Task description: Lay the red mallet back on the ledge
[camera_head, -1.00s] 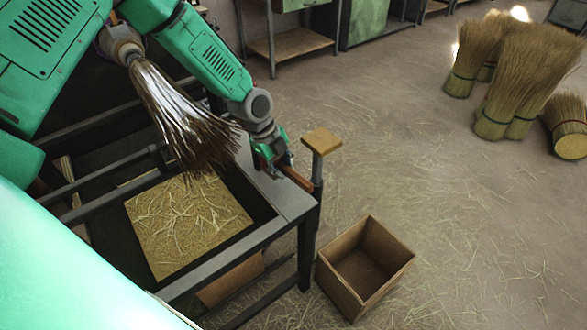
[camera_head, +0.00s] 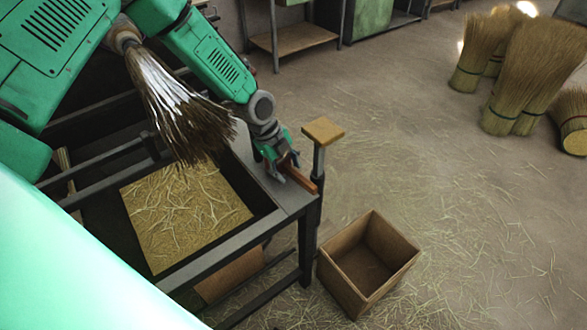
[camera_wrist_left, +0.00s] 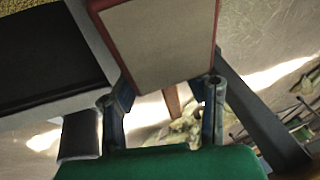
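The red mallet (camera_wrist_left: 155,45) fills the top middle of the left wrist view, its block showing a beige face with red edges. My left gripper (camera_wrist_left: 165,82) has its two fingers apart at the block's lower corners, and they appear to hold it by its sides. A brownish strip shows between the fingers; I cannot tell if it is the handle. In the head view my left gripper (camera_head: 280,175) is low over the ledge (camera_head: 292,198), the grey top at the bench's corner. A red-brown bar (camera_head: 304,178) lies beside the fingers, likely the mallet. My right gripper is out of view.
A straw broom head (camera_head: 180,105) hangs over the bench. A tray of straw (camera_head: 185,220) is sunk behind the ledge. A post with a wooden cap (camera_head: 323,131) stands close right of the gripper. An open wooden crate (camera_head: 367,265) is on the floor.

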